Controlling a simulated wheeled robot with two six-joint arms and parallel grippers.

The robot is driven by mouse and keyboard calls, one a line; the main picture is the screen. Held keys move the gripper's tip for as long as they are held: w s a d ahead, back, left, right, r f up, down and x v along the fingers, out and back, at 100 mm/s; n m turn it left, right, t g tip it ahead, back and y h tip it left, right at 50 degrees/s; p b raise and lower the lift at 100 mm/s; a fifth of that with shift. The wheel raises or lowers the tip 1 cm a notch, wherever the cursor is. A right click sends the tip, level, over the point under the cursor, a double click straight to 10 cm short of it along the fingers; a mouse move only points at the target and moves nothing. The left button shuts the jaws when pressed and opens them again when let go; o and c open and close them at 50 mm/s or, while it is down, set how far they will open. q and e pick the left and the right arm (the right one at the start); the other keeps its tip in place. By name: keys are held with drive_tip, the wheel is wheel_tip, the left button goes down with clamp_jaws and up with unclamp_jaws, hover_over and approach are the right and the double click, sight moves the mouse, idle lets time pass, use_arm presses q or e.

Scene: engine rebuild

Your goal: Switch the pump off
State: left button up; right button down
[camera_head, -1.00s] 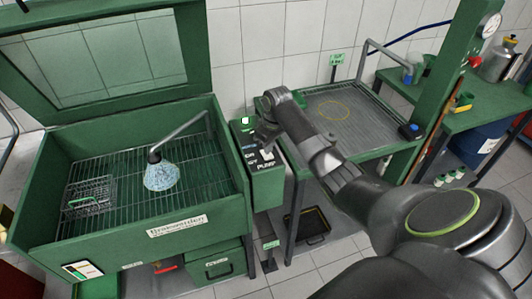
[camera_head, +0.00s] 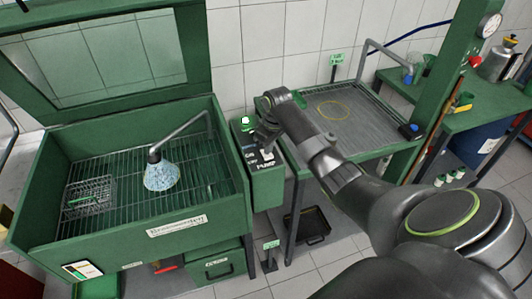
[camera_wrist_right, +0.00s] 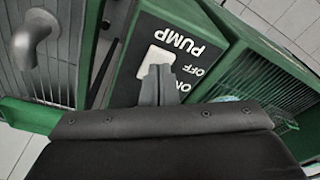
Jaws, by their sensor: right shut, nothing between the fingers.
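The pump's control box (camera_head: 265,186) is green with a black top plate lettered PUMP, OFF and ON, and stands right of the wash tub. A white rocker switch (camera_wrist_right: 156,58) sits on the plate in the right wrist view. My right gripper (camera_wrist_right: 155,76) is shut and empty, its tips over the near edge of the switch; I cannot tell whether they touch. In the head view the right gripper (camera_head: 264,142) partly hides the plate. A green lamp (camera_head: 246,121) on the box is lit. Pale spray (camera_head: 160,176) comes from the nozzle (camera_head: 154,155). My left gripper is not in view.
The green wash tub (camera_head: 130,232) with its raised lid (camera_head: 100,60) is at the left, with a wire basket (camera_head: 90,196) inside. A mesh-topped bench (camera_head: 350,115) and a green post (camera_head: 440,100) stand to the right. A black tray (camera_head: 308,225) lies below.

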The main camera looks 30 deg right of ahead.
sight(269, 156)
drive_tip(key=shift+f+b, duration=0.35)
drive_tip(key=shift+f, duration=0.45)
wheel_tip(269, 156, up, 7)
drive_tip(key=p, duration=0.8)
drive_tip(key=shift+r, duration=0.1)
idle(0.3)
idle(0.3)
